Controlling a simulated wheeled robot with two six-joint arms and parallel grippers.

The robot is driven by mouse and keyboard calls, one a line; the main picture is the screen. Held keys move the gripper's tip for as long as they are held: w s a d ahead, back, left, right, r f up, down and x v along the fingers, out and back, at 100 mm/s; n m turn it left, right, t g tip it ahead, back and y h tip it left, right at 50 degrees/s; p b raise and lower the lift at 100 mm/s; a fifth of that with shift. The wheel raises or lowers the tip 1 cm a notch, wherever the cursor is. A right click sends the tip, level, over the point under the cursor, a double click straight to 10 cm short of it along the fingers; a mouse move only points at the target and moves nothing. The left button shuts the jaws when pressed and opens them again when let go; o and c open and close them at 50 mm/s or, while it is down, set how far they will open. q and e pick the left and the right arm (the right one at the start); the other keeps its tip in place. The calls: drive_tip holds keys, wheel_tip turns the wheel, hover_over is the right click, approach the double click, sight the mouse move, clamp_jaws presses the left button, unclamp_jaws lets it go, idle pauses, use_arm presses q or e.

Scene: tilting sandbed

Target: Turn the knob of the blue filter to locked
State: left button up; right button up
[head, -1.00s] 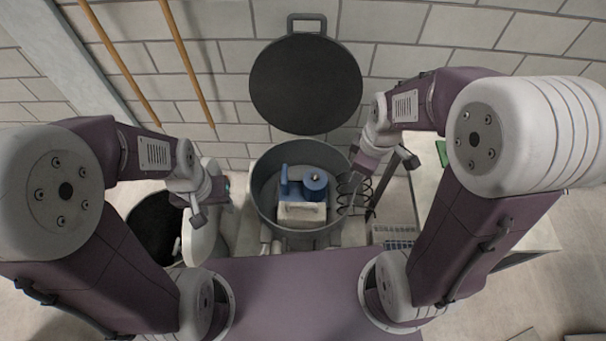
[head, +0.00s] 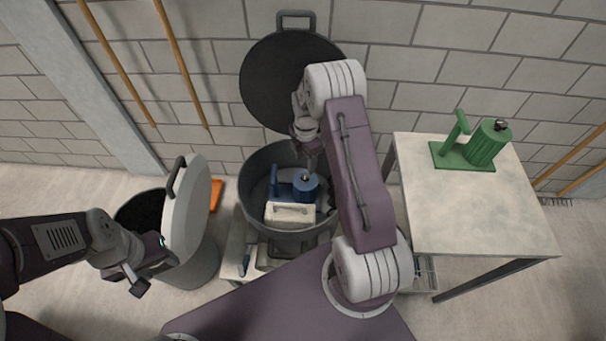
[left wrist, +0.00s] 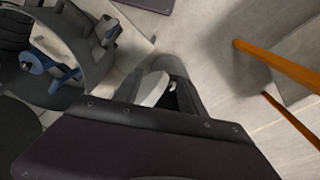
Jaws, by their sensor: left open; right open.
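The blue filter (head: 307,188) stands inside a large grey pot (head: 251,204), with an upright handle at its left and a round body at its right. A small dark knob with a pale spot tops the body; its setting is too small to read. My right gripper (head: 309,154) is open above and just behind the knob, partly hidden by my arm; I cannot tell whether it touches. My left gripper (head: 152,268) is open and empty at the left, beside a pale round lid. The left wrist view shows the blue filter (left wrist: 60,78) in the pot at its left.
A white box (head: 290,213) sits in front of the filter inside the pot. A pale lid (head: 187,215) leans on a bin at left. A green filter (head: 487,145) stands on the right table (head: 475,215). The pot's dark lid (head: 265,85) is raised behind.

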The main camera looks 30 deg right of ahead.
sight(305, 176)
wheel_tip(305, 176, down, 8)
drive_tip(key=shift+r+b, duration=0.15)
drive_tip(key=shift+b, duration=0.15)
clamp_jaws()
